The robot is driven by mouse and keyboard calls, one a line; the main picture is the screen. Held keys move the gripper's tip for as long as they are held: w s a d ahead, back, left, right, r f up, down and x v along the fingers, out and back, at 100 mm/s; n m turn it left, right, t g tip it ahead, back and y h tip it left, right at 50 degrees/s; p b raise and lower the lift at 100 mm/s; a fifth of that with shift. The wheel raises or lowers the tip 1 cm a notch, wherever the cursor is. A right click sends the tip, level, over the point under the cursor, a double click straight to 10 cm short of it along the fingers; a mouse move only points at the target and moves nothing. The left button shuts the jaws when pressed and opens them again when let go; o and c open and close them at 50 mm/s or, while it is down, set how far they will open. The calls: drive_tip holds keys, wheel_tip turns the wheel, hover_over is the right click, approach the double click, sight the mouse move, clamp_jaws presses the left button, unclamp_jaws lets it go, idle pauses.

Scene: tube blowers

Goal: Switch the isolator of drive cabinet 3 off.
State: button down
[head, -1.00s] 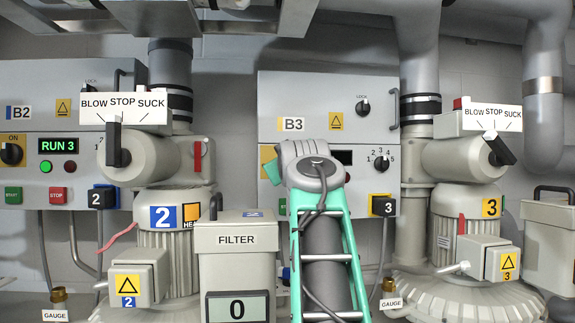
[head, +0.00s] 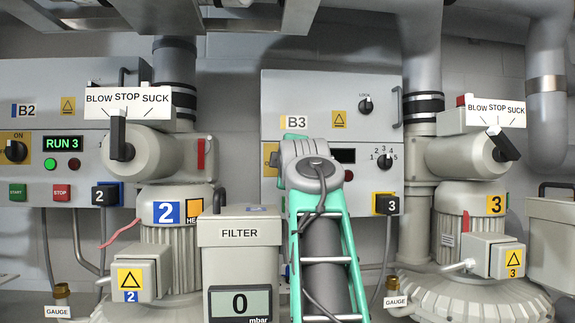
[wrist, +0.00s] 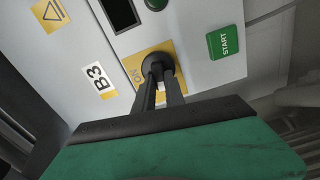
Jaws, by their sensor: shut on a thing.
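Drive cabinet 3 is the grey box marked B3 (head: 292,123) in the middle of the head view; it also shows tilted in the wrist view (wrist: 75,50). Its isolator is a black rotary knob (wrist: 157,62) on a yellow plate (wrist: 139,60) with an ON mark at the plate's left edge. My gripper (wrist: 161,80) is shut on this knob, one dark finger on either side. The fingers hide part of the knob and plate, so I cannot tell exactly where the handle points. In the head view my arm hides the knob; only the yellow plate's left edge (head: 269,154) shows.
A green START button (wrist: 225,42) and a dark display (wrist: 120,13) are close to the knob. A numbered selector (head: 384,162) and a LOCK knob (head: 366,105) are farther right on the cabinet. The FILTER box (head: 238,235) stands left of my arm.

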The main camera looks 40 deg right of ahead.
drive_tip(key=shift+f+n, duration=0.1)
drive_tip(key=shift+n, duration=0.6)
drive_tip(key=c, duration=1.4)
unclamp_jaws()
drive_tip(key=b+v, duration=0.3)
drive_tip(key=v, duration=0.5)
drive_tip(key=shift+w, duration=0.1)
